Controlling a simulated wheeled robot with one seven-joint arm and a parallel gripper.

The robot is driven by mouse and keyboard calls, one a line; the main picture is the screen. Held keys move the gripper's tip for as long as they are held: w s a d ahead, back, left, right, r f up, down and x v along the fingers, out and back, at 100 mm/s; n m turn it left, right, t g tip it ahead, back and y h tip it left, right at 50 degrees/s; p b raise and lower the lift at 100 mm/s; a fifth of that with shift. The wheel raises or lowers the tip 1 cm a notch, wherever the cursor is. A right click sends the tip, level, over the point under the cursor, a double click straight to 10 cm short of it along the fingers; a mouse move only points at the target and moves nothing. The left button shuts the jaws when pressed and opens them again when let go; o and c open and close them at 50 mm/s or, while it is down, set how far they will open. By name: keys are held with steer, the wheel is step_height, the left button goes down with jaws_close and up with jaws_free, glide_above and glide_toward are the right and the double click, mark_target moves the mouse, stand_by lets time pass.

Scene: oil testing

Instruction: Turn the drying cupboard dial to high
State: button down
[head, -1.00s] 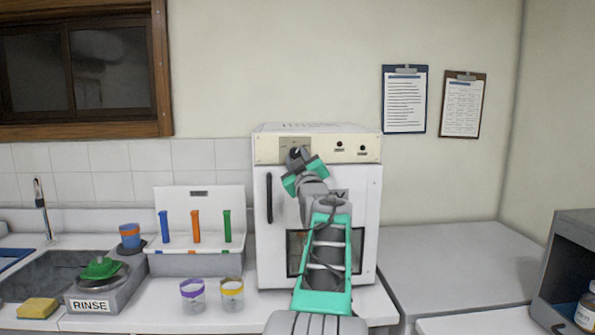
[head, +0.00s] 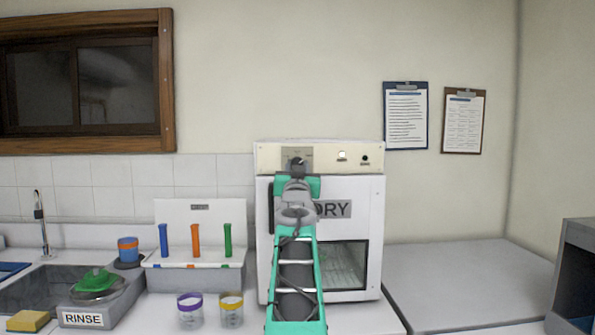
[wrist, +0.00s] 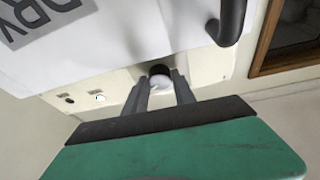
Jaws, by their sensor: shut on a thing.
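The drying cupboard (head: 372,215) is a white box labelled DRY, with a cream control panel (head: 325,158) along its top front. Its dark dial (head: 298,162) is at the panel's left, and my gripper (head: 298,174) is right in front of it. In the wrist view, the dial (wrist: 160,71) sits between the two fingers of my gripper (wrist: 160,84), which are shut on it. The dial's markings are too small or covered to read. A lamp (head: 342,155) on the panel looks bright, and the cupboard's window (head: 343,265) shows a lit inside.
The cupboard's dark handle (wrist: 231,22) is close beside my gripper. A rack with coloured tubes (head: 195,255), two jars (head: 231,309) and a RINSE basin (head: 97,295) stand to the left. The grey counter (head: 460,280) to the right is clear.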

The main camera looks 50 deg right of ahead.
steer(key=shift+r, duration=0.1)
stand_by(0.3)
steer(key=c, duration=1.3)
jaws_free()
steer(key=b+v, duration=0.2)
steer(key=v, duration=0.6)
steer(key=shift+d, duration=0.1)
